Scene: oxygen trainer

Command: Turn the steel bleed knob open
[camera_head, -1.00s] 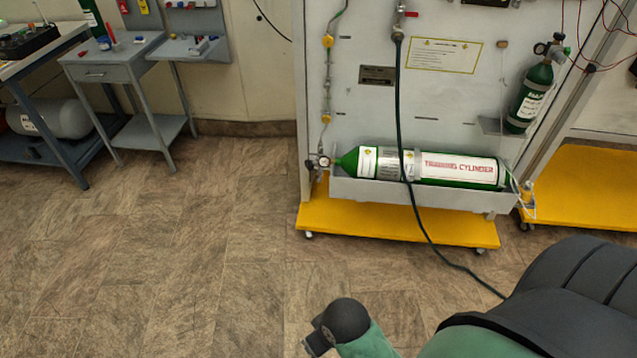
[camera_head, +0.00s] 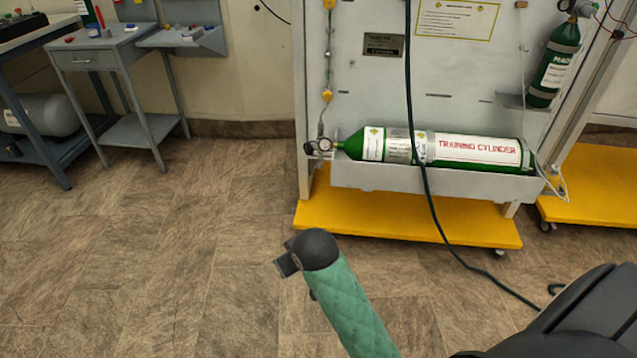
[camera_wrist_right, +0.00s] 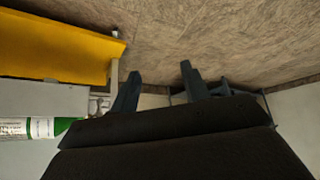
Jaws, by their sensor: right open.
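The steel bleed knob cannot be told apart for certain. Small metal fittings and a round gauge (camera_head: 324,145) sit at the left end of the green training cylinder (camera_head: 480,150), below a vertical line with yellow fittings (camera_head: 327,96). In the right wrist view, which is upside down, the green cylinder end (camera_wrist_right: 63,125) and pale fittings (camera_wrist_right: 100,104) show at left. My right gripper (camera_wrist_right: 158,68) is open, with nothing between its fingers, and apart from the fittings. In the head view my green-sleeved arm reaches up from the bottom. My left gripper is not seen.
The panel stands on a yellow wheeled base (camera_head: 400,221), which also shows in the wrist view (camera_wrist_right: 50,48). A dark hose (camera_head: 423,180) hangs in front and runs onto the floor. A grey side table (camera_head: 105,55) stands at left. The floor (camera_head: 190,250) between is clear.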

